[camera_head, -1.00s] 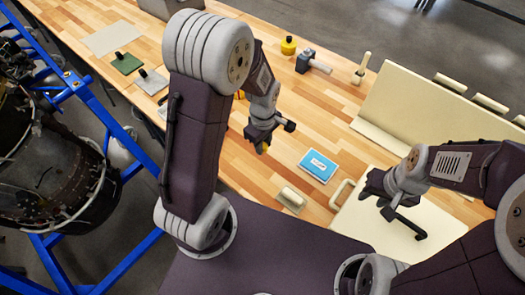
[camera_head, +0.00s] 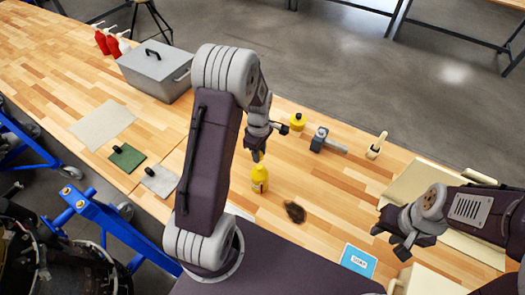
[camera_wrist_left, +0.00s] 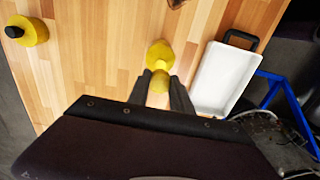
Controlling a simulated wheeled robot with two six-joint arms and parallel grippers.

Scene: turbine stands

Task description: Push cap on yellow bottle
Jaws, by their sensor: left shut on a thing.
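The yellow bottle (camera_head: 260,181) stands upright on the wooden bench, directly below my left gripper (camera_head: 257,154). In the left wrist view my left gripper (camera_wrist_left: 160,90) is shut on a small yellow piece, apparently the cap (camera_wrist_left: 160,82). The bottle (camera_wrist_left: 160,55) shows just beyond the fingertips there. The cap is very close to the bottle's top, but I cannot tell whether they touch. The fingers partly hide the cap. My right gripper (camera_head: 394,241) looks open and empty, over the bench at the right.
A yellow container with a black top (camera_head: 297,122), a grey tool (camera_head: 326,142) and a brush (camera_head: 377,146) stand behind. A grey lidded box (camera_head: 155,70) is at the far left.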

